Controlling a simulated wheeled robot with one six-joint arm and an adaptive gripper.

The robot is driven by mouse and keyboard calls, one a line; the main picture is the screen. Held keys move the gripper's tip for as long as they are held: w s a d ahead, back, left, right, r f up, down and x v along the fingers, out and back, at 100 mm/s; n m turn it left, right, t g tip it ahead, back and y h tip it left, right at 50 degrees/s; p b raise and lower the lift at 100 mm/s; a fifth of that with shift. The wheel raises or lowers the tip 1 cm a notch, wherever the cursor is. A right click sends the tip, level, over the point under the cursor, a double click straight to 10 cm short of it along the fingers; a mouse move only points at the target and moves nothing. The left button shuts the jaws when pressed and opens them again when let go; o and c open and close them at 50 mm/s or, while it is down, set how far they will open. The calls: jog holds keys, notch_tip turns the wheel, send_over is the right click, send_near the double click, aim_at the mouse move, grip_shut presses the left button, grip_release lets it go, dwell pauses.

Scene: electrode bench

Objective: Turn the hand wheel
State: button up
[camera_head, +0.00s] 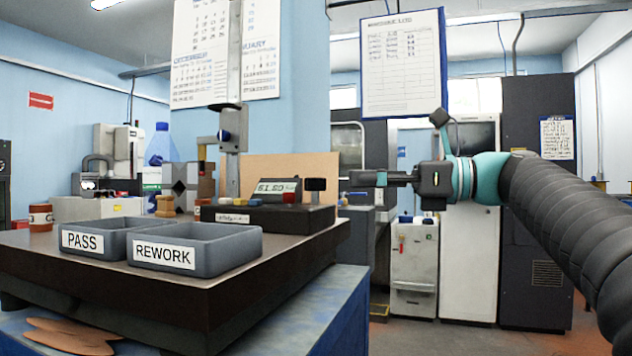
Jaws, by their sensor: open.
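A height gauge with a grey column (233,155) and a black base (270,218) stands on the dark bench plate. Its digital display (277,188) is lit. A small black part (316,184) rises at the right end of the base; it may be the hand wheel seen edge-on, but I cannot tell.
Two grey trays marked PASS (93,240) and REWORK (200,254) stand at the front of the plate (310,243). A clipboard sheet (402,65) hangs above my gripper. Wooden pieces (166,206) and a bottle (160,150) stand behind the trays. Open floor lies right of the bench.

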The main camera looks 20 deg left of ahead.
aim_at(315, 179)
jog(key=a, duration=0.8)
jog(key=shift+a, duration=0.25)
grip_shut()
